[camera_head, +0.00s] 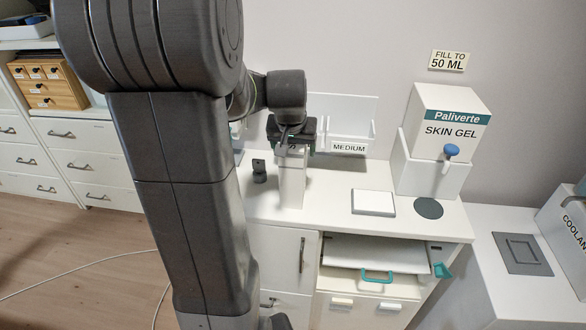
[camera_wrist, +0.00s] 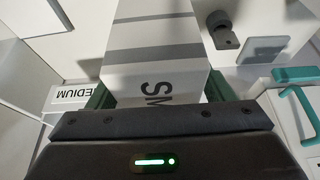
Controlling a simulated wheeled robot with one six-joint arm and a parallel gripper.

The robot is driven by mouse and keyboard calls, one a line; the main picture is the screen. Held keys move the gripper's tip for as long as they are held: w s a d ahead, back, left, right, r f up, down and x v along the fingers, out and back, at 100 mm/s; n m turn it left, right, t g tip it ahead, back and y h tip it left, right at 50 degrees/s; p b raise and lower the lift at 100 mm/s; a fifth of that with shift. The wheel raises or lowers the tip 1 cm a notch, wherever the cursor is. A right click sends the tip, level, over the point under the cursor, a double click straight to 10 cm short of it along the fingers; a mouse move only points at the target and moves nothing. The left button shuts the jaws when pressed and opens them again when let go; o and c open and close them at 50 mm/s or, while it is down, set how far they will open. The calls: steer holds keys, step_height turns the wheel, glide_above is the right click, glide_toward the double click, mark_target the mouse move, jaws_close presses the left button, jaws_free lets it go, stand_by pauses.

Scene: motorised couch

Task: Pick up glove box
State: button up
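The glove box is a tall white box (camera_head: 291,185) with grey bands and lettering beginning "SM" on the face seen in the wrist view (camera_wrist: 158,62). It is upright over the white counter in the head view; I cannot tell whether its base touches the counter. My gripper (camera_head: 292,148) is at its top end. In the wrist view, the green fingers of my gripper (camera_wrist: 160,97) lie against both sides of the box, with no clear gap. The gripper body hides the near end of the box.
A white holder labelled MEDIUM (camera_head: 349,147) stands behind. A small dark knob-like object (camera_head: 259,171) is at left. A white flat pad (camera_head: 373,202), a dark disc (camera_head: 428,208) and the skin gel dispenser (camera_head: 445,130) are at right. A drawer with a teal handle (camera_head: 377,276) is below.

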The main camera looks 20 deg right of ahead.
steer(key=c, duration=1.4)
steer(key=shift+r, duration=0.1)
jaws_close()
